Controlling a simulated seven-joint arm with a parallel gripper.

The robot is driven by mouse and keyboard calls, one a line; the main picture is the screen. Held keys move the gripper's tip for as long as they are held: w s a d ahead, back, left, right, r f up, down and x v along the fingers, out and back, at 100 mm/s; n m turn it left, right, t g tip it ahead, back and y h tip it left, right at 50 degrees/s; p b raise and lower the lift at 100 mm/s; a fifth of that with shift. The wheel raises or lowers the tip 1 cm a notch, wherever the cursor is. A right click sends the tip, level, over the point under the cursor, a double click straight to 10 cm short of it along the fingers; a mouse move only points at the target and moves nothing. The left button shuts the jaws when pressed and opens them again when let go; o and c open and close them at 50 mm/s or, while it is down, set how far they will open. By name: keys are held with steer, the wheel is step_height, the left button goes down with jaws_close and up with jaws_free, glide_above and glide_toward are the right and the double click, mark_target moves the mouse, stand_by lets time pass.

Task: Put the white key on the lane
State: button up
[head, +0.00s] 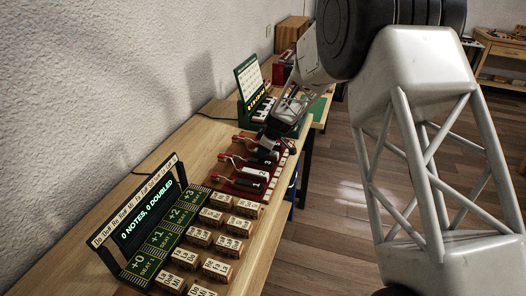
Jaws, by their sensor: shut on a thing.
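My gripper (275,128) is at the far end of a red rack, low over it, and is shut on a small piece that its dark fingers mostly hide. A little white shows beneath the fingers, so this looks like the white key, but its outline is not clear. White pieces with red and dark parts lie in the nearer lanes. I cannot tell whether the held piece touches the rack.
A green board with a "0 NOTES, 0 DOUBLED" display (147,214) and several wooden note blocks (212,217) stand nearer on the wooden bench (205,136). Behind the rack is a green stand with a small keyboard (262,107). A wooden box (291,33) stands farther back.

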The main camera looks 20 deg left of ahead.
steer(key=o, duration=1)
steer(key=shift+f, duration=0.1)
steer(key=shift+c, duration=0.2)
steer(key=shift+r, duration=0.2)
steer(key=v, duration=1.2)
steer(key=shift+d, duration=0.1)
